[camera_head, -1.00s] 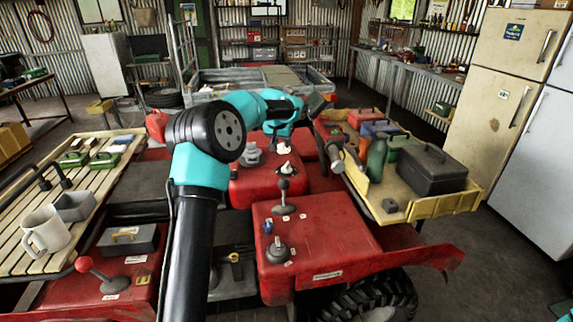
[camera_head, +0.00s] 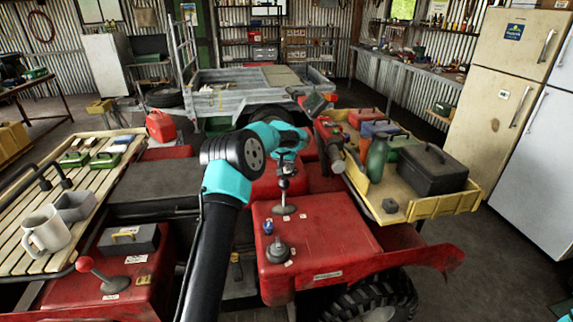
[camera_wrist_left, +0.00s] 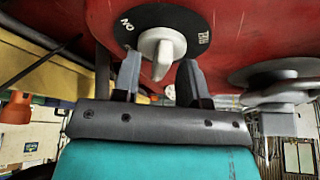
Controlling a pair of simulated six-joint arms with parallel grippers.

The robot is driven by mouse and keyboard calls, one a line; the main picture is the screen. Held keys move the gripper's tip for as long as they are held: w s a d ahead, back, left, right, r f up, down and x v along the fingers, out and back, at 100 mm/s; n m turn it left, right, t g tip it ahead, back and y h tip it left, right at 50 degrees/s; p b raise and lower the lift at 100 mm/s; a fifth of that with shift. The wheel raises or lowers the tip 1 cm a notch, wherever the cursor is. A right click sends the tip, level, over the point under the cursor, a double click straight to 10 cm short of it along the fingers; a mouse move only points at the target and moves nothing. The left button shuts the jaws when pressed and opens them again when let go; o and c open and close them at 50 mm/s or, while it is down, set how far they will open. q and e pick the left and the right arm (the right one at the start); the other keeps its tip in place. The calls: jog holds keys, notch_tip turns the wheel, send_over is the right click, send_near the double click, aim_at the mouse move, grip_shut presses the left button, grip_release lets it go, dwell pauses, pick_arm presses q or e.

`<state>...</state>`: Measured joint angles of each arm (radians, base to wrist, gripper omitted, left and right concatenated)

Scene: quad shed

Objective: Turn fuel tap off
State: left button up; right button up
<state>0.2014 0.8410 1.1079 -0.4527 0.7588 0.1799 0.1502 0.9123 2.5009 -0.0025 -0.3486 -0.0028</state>
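In the left wrist view the fuel tap (camera_wrist_left: 163,48) is a pale grey lever on a round black dial (camera_wrist_left: 186,20) fixed to a red panel. The dial reads ON at left and what looks like RES at right. The lever tip points down in that view, toward my gripper. My left gripper (camera_wrist_left: 159,70) is open, its fingers either side of the lever tip, with a small gap visible on both sides. In the head view my left gripper (camera_head: 285,163) is over the red vehicle body, and my arm hides the tap.
A grey round fitting (camera_wrist_left: 285,80) sits close right of the tap in the wrist view. In the head view a gear lever (camera_head: 284,197) and a grey knob (camera_head: 278,251) stand nearer on the red bodywork (camera_head: 325,235). A yellow tray (camera_head: 432,207) with tools lies right.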

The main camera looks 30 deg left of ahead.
pick_arm(q)
jog(key=shift+c, duration=0.3)
grip_shut()
jog(key=shift+m, duration=0.3)
jog(key=m+h, duration=0.2)
jog(key=m, duration=0.3)
jog(key=shift+m, duration=0.3)
jog(key=m+h, duration=0.1)
jog(key=m, duration=0.1)
jog(key=m+g+h, duration=0.1)
jog(key=m, duration=0.2)
jog(key=shift+a+m+g, duration=0.15)
jog(key=shift+m+g, duration=0.15)
dwell(0.4)
